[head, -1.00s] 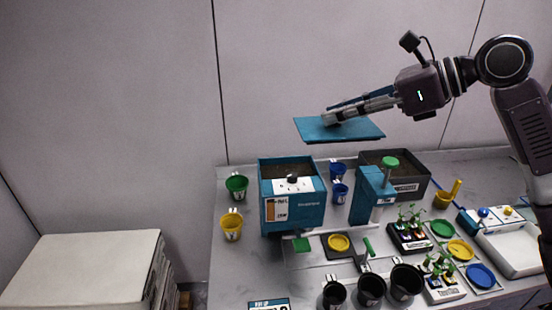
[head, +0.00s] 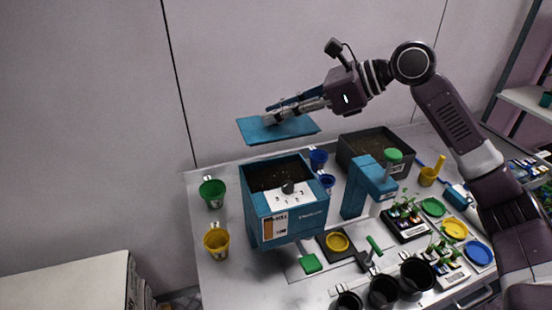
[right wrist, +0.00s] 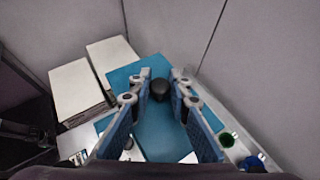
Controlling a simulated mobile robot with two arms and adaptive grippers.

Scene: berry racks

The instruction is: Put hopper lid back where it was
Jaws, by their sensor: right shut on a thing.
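The hopper lid (head: 296,131) is a flat teal-blue panel held in the air above and behind the hopper in the head view. My right gripper (head: 272,117) is shut on it. In the right wrist view the lid (right wrist: 150,70) lies below the fingers, and its dark round knob (right wrist: 160,88) sits between them. The hopper (head: 300,222) is a teal box on the table with an open top, and dark soil (head: 280,174) shows inside. My left gripper is not in view.
A grey soil bin (head: 352,152) and a blue dispenser post (head: 355,195) with a green top stand right of the hopper. Green (head: 212,192) and yellow (head: 216,241) cups stand left of it. Black pots (head: 384,291) are in front. A wall is behind the table.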

